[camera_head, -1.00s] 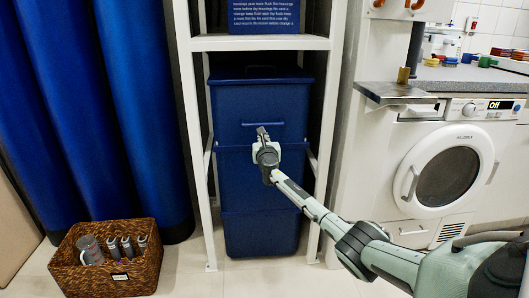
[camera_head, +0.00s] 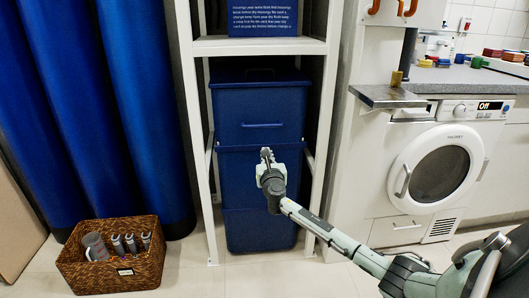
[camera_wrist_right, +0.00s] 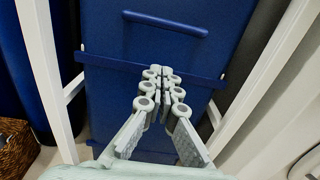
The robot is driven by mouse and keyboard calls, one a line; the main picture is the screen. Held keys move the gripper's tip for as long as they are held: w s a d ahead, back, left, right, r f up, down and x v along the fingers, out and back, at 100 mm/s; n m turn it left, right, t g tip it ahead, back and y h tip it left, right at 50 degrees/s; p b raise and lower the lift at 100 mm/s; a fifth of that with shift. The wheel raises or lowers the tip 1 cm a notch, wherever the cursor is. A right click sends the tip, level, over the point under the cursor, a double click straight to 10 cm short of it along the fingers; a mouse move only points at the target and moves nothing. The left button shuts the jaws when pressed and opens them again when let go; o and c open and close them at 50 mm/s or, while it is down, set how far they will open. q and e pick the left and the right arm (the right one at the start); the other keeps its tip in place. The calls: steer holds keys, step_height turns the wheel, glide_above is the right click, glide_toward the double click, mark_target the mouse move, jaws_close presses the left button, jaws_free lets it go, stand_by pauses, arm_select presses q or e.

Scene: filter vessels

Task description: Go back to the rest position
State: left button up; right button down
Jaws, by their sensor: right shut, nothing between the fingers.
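My right gripper (camera_head: 267,155) is in front of the blue bins, with its arm coming in from the lower right. In the right wrist view my right gripper (camera_wrist_right: 160,72) has its fingers together with nothing between them. It points at the blue bin front, below the bar handle (camera_wrist_right: 165,24). The upper blue bin (camera_head: 230,105) has its lid closed, and its handle shows above the gripper in the head view. I cannot tell the exact gap between the fingertips and the bin. My left gripper is not in view.
A white shelf frame (camera_head: 196,150) surrounds the bins. A wicker basket (camera_head: 100,283) with a mug and several cylinders stands on the floor at left. A metal ledge (camera_head: 388,97) and a washing machine (camera_head: 400,150) stand at right. The floor in front is clear.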

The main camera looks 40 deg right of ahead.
steer(key=s+a+f+m+g+y+p, duration=0.1)
steer(key=s+a+f+m+g, duration=0.2)
steer(key=s+a+f+m, duration=0.35)
steer(key=s+a+f+m+g+y+p, duration=0.1)
steer(key=s+a+f+m+g, duration=0.25)
steer(key=s+f+m, duration=0.6)
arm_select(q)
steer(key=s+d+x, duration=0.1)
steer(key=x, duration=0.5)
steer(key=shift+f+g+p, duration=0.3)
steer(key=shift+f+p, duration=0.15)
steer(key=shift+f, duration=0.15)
arm_select(e)
steer(key=s+a+f+m+g+y, duration=0.2)
steer(key=s+a+f+m, duration=0.1)
steer(key=s, duration=0.5)
steer(key=s+a+f+m+g+y, duration=0.2)
steer(key=s+a+m, duration=0.3)
steer(key=s, duration=0.3)
steer(key=s+a+f+m+g+y, duration=0.1)
steer(key=s+a+f+m+g, duration=0.1)
steer(key=s+a+f+m, duration=0.2)
steer(key=s+a, duration=0.2)
steer(key=s, duration=0.2)
steer(key=shift+a+f+y, duration=0.25)
steer(key=shift+a+y, duration=0.05)
steer(key=shift+y, duration=0.1)
